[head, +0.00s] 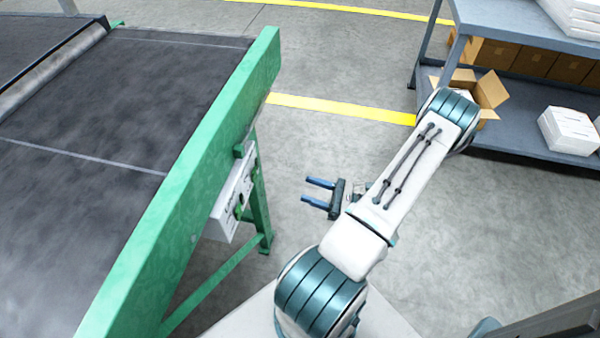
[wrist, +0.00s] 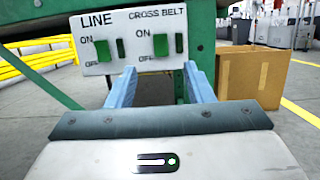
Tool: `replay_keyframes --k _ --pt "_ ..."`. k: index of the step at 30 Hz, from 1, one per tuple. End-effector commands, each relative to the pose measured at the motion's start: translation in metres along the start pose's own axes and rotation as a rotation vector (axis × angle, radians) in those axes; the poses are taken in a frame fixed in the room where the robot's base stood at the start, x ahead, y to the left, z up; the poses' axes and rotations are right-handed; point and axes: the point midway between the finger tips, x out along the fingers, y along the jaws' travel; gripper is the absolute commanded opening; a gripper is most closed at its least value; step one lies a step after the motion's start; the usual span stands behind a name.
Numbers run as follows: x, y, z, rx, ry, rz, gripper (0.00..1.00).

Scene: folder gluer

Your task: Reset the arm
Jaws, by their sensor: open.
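My gripper (head: 319,191) is open and empty, its two blue fingers apart and pointing left in the head view. It hangs over the grey floor, a short way right of the conveyor's side. My arm (head: 400,180) is folded, with its elbow toward the upper right. In the wrist view, my gripper's fingers (wrist: 158,88) point at a white switch panel (wrist: 128,20) marked LINE and CROSS BELT. The panel has two green switches, each beside ON and OFF marks. The panel also shows from the side in the head view (head: 233,198).
A green-framed conveyor (head: 185,190) with a dark belt fills the left. A grey shelf (head: 520,125) with boxes and white stacks stands at upper right. A cardboard box (wrist: 252,75) and yellow rails (wrist: 40,60) show in the wrist view. Open floor lies between conveyor and shelf.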

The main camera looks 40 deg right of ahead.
Motion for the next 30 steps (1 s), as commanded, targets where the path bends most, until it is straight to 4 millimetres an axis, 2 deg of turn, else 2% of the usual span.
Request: replay_keyframes --k 7,11,14,21,30 --pt "0.001 0.0 0.001 -0.001 0.001 0.002 0.47" --pt "0.011 0.003 0.011 -0.013 0.028 0.06 0.47" --pt "0.029 0.009 0.029 -0.037 0.082 0.176 0.47" --pt "0.08 0.041 0.08 -0.144 0.263 0.558 0.47" --pt "0.123 0.084 0.138 -0.354 0.477 1.01 0.47"
